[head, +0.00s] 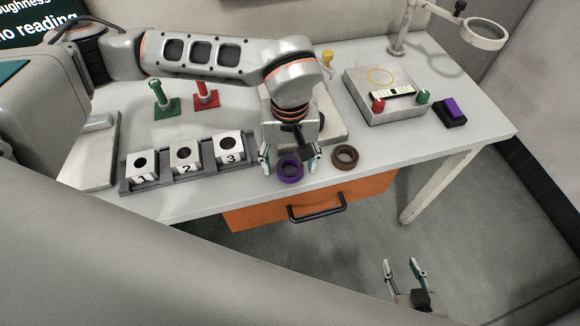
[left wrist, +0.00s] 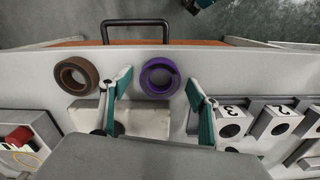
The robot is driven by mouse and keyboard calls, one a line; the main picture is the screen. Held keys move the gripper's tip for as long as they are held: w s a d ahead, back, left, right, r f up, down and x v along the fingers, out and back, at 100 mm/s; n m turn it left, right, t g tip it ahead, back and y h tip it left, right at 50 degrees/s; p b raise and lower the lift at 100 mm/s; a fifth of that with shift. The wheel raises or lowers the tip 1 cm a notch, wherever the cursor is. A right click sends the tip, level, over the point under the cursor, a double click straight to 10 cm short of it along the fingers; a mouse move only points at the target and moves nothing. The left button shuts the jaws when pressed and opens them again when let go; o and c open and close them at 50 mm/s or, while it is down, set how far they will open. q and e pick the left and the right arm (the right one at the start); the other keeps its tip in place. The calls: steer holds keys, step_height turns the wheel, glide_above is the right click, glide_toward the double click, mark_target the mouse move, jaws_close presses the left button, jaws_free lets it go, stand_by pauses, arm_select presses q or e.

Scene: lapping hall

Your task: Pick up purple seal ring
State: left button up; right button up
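The purple seal ring (head: 290,170) lies flat on the table near its front edge, above the orange drawer. It also shows in the left wrist view (left wrist: 160,76). My left gripper (head: 289,164) is over the ring, open, with one finger on each side of it. In the left wrist view the fingers (left wrist: 157,85) stand apart with the ring between and slightly beyond their tips; I cannot tell whether they touch it. My right gripper (head: 405,264) is open and empty, low over the floor in front of the table.
A brown ring (head: 345,157) lies just right of the purple one. A rack (head: 125,183) with blocks numbered 1, 2 and 3 stands to the left. A grey block (head: 332,125) is behind the gripper. A device box (head: 388,105) stands at the back right.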

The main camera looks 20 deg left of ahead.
arm_select(q)
steer(key=c, duration=1)
steer(key=shift+r, duration=0.1)
